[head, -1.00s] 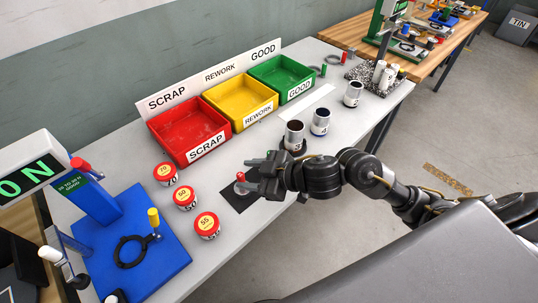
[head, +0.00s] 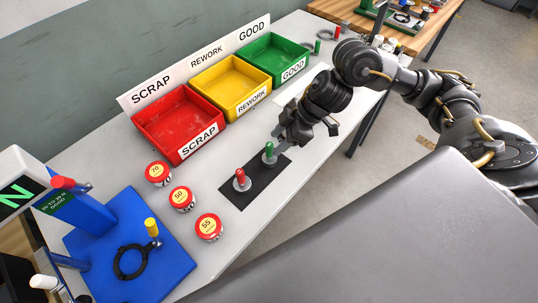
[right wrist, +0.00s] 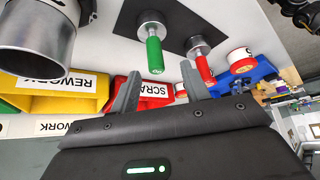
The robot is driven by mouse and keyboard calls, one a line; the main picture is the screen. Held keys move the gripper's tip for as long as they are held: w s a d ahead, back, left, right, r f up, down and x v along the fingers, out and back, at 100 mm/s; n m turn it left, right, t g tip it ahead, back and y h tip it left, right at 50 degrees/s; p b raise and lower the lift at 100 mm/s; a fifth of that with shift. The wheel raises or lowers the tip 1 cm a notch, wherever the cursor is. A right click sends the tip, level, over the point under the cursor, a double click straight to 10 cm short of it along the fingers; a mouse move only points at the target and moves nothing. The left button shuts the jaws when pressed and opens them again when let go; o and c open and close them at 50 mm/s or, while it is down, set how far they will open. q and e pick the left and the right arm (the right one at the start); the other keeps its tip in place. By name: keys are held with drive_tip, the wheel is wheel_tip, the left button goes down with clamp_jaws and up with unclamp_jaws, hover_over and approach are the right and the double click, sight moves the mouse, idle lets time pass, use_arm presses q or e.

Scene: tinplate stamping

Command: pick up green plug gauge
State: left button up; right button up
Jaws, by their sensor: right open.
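The green plug gauge (head: 269,152) stands upright on a black mat (head: 236,202), its green handle up on a round metal base. A red plug gauge (head: 241,180) stands beside it on the same mat. My right gripper (head: 303,134) is open and empty, just beyond and right of the green gauge, apart from it in the head view. In the right wrist view, the green gauge (right wrist: 154,52) shows ahead of the gap between the open fingers (right wrist: 160,72), with the red gauge (right wrist: 203,65) to its right. My left gripper is in neither view.
Red (head: 180,124), yellow (head: 228,88) and green (head: 276,58) trays line the back. Several red-topped weights (head: 209,227) and a blue stand (head: 85,243) are at left. A metal tin (right wrist: 38,35) is close in the right wrist view.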

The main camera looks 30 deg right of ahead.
sight(266, 155)
drive_tip(key=shift+w+x, duration=0.15)
drive_tip(key=shift+x, duration=1.55)
drive_tip(key=shift+w+x, duration=0.15)
drive_tip(key=shift+x, duration=1.55)
drive_tip(key=shift+d, duration=0.2)
drive_tip(key=shift+c, duration=0.5)
clamp_jaws()
